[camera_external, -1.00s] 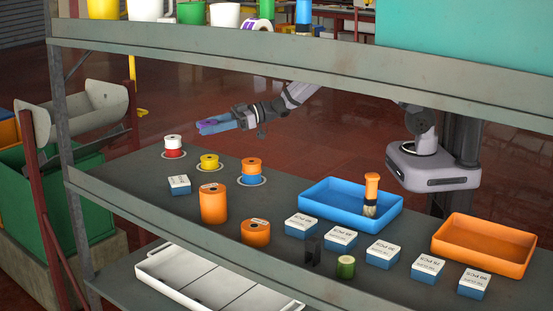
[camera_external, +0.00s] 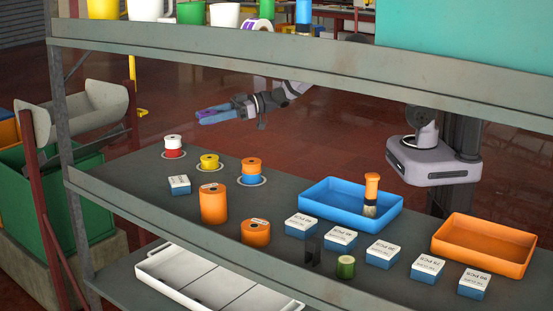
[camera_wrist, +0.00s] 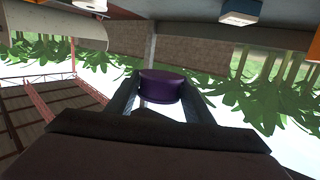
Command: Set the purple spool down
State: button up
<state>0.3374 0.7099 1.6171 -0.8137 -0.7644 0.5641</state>
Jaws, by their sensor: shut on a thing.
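My gripper (camera_external: 208,115) is behind the far edge of the shelf, raised above the shelf surface, with its fingers pointing left. It is shut on the purple spool (camera_wrist: 160,86), which sits between the two fingers in the wrist view. In the external view only a little purple (camera_external: 206,112) shows between the blue-grey fingers. On the shelf (camera_external: 130,177) three round pale marks each carry spools: white on red (camera_external: 173,143), yellow (camera_external: 209,160), and orange on blue (camera_external: 251,166).
Orange cylinders (camera_external: 213,204), a small blue-white box (camera_external: 180,184) and several boxes in a row stand nearer the front. A blue tray (camera_external: 325,212) holds a brush (camera_external: 371,192); an orange tray (camera_external: 484,262) is at right. An upper shelf (camera_external: 280,55) overhangs.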

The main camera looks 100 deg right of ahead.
aim_at(210, 158)
dwell(0.4)
notch_tip(210, 158, down, 2)
jog(key=shift+f+b, duration=0.25)
jog(key=shift+b, duration=1)
jog(key=shift+r, duration=0.1)
jog(key=shift+f+p, duration=1.05)
jog(key=shift+f, duration=3.75)
jog(key=shift+f, duration=0.15)
